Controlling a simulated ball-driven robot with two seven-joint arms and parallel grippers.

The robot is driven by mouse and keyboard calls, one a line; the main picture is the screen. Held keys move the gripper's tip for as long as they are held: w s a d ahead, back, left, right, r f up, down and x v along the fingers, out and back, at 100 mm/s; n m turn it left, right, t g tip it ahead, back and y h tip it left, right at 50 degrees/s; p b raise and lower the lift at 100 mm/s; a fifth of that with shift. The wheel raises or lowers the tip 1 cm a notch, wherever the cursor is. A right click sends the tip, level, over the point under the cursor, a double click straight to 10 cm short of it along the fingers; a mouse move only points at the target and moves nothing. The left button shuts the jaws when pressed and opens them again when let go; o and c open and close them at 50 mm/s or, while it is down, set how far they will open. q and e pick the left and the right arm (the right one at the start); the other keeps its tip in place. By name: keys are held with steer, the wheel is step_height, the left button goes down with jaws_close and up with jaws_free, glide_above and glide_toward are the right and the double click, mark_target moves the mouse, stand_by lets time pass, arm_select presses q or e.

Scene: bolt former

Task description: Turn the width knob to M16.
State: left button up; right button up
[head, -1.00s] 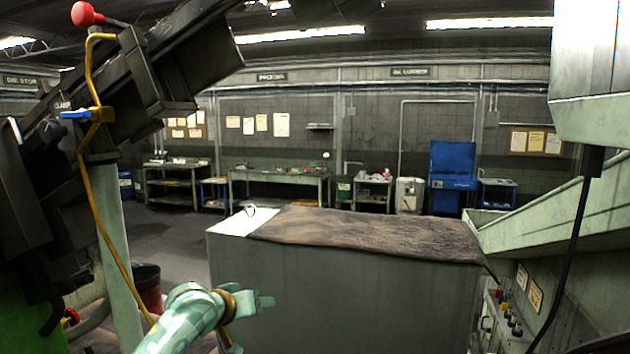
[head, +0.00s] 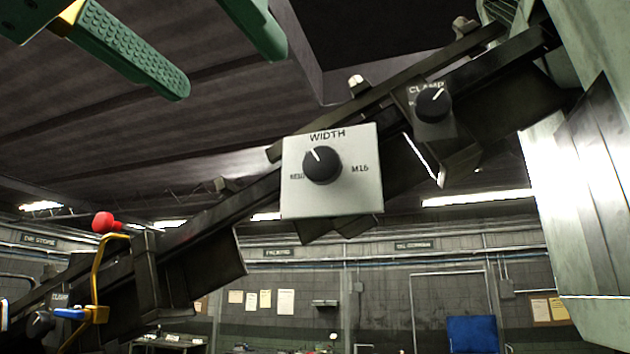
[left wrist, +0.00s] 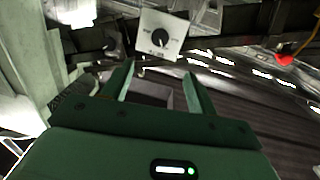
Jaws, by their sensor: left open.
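The width knob (head: 322,165) is a round black knob on a white square plate (head: 345,200) marked WIDTH. Its white pointer line points up and slightly left, between the left-hand label and the M16 label (head: 360,168) on the right. My left gripper (head: 228,70) is at the upper left in the head view, its green ribbed fingers spread and empty, apart from the knob. In the left wrist view, the open left gripper (left wrist: 157,68) has the knob (left wrist: 160,38) just beyond its fingertips, with nothing between the fingers. My right gripper is out of view.
A dark sloping rail (head: 210,215) runs behind the plate. A clamp knob (head: 432,103) sits up and right of it. A red ball (head: 103,222), a yellow bent pipe (head: 98,275) and a blue lever (head: 68,313) are at lower left. A pale machine housing (head: 575,200) stands at right.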

mark_target(319, 162)
arm_select(q)
steer(key=p+x, duration=0.7)
steer(key=x, duration=0.8)
steer(key=shift+w+d+r, duration=0.1)
steer(key=shift+w+d, duration=0.05)
steer(key=shift+w, duration=0.15)
steer(key=shift+w+d, duration=0.2)
steer(key=shift+w, duration=0.2)
steer(key=c, duration=1)
